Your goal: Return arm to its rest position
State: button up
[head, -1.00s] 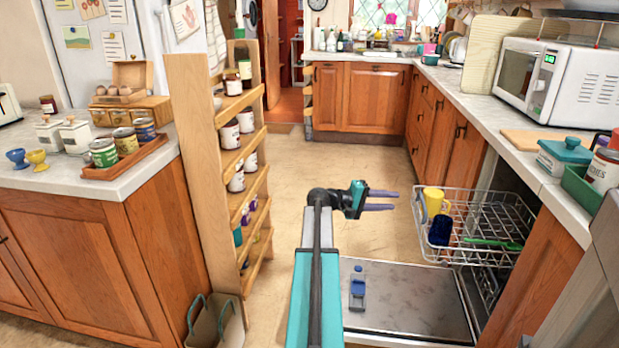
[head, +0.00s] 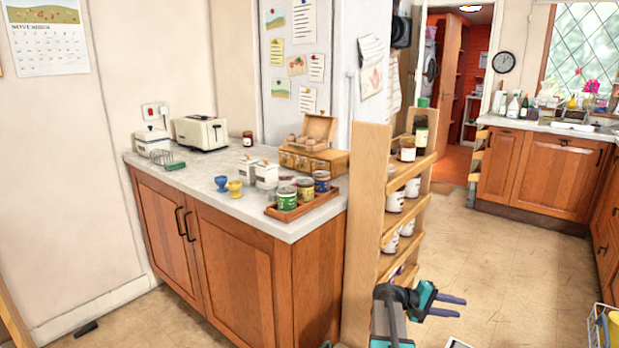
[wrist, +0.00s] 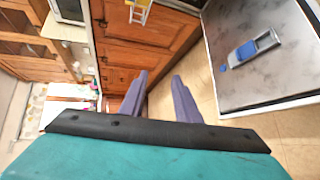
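My gripper (head: 464,307) is at the lower right of the head view, at the end of my arm, in front of the open wooden shelf rack. Its two purple fingers stand apart with nothing between them. In the wrist view the fingers (wrist: 160,78) also show apart and empty, over wooden cupboard fronts and floor. Most of my arm is below the head picture's edge.
The wooden rack (head: 366,220) with jars stands close by my arm, beside the counter (head: 220,204). The open dishwasher door (wrist: 285,83) bears a blue and grey object (wrist: 250,50). Open floor (head: 500,250) lies right of the rack.

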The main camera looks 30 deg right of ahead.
jog(key=w+a+f+n+t+y+p, duration=0.15)
jog(key=a+f, duration=0.35)
jog(key=a, duration=0.5)
jog(key=w+a+f+n+t+y+p, duration=0.1)
jog(key=w+a+f+n+p, duration=0.3)
jog(key=a, duration=0.6)
jog(key=w+a+f+m+t+y+p, duration=0.1)
jog(key=a+f, duration=0.6)
jog(key=a, duration=0.3)
jog(key=s+a+f+y+p, duration=0.1)
jog(key=s+a+f+y, duration=0.1)
jog(key=s+a, duration=0.4)
jog(key=s+a+f+g+y+p, duration=0.1)
jog(key=s+a, duration=0.6)
jog(key=a, duration=0.9)
jog(key=s+a+f+g+y+p, duration=0.1)
jog(key=s+a+f+y+p, duration=0.2)
jog(key=a, duration=0.9)
jog(key=s+f+y, duration=0.2)
jog(key=s+y, duration=0.1)
jog(key=shift+s, duration=0.2)
